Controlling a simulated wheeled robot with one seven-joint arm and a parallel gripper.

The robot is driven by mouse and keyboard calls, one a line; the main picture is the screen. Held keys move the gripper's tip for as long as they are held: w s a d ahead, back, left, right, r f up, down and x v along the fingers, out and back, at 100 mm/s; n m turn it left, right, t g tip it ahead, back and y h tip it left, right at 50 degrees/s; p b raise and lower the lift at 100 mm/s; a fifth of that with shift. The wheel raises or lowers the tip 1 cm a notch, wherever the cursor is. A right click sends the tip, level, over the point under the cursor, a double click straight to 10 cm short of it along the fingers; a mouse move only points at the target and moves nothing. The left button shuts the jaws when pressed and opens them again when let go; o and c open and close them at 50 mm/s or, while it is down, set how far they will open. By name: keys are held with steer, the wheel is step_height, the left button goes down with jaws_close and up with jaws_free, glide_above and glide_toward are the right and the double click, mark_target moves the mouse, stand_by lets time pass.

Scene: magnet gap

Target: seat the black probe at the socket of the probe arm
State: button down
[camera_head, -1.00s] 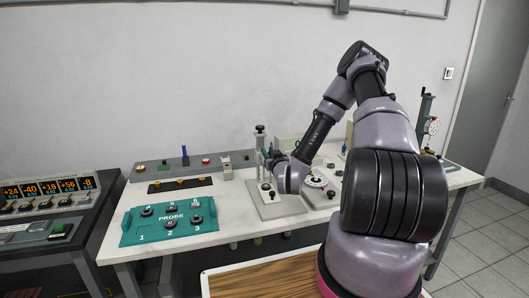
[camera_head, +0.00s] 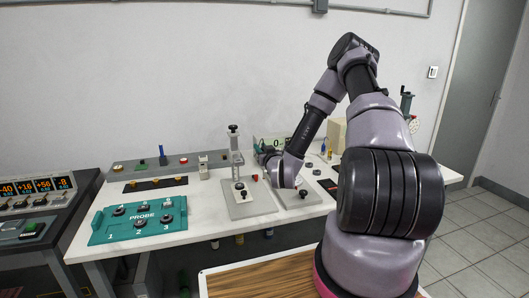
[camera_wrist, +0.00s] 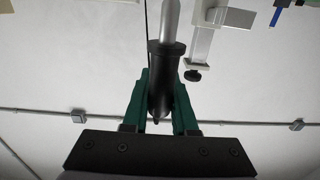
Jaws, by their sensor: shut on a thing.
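My gripper (camera_wrist: 160,95) has green jaws shut on the sides of the black probe (camera_wrist: 166,62) in the wrist view. The probe is a dark cylinder with a wider collar. A silver rod (camera_wrist: 171,15) lies in line with it beyond the collar; I cannot tell whether it belongs to the probe or the probe arm. In the head view my gripper (camera_head: 266,157) is above the table, right of an upright post stand (camera_head: 234,150); the probe is not clear there. The socket cannot be made out. A silver bar with a grey block (camera_wrist: 226,18) and black knob (camera_wrist: 193,75) shows to the right, apart from the probe.
A teal PROBE tray (camera_head: 100,236) with several black pieces lies at the table's left. A grey strip with buttons (camera_head: 120,167) lies behind it. A display console (camera_head: 30,200) stands at far left. My arm hides part of the table's right side.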

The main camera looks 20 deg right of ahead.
steer(key=w+a+r+n+y, duration=0.1)
steer(key=w+a+r+y, duration=0.1)
steer(key=w+a+r, duration=0.5)
step_height(320, 180, up, 4)
steer(key=shift+w+a+r, duration=0.1)
steer(key=shift+w+a, duration=0.3)
steer(key=shift+a, duration=0.45)
steer(key=shift+f, duration=2.2)
steer(key=shift+f, duration=4)
steer(key=c, duration=0.6)
jaws_free()
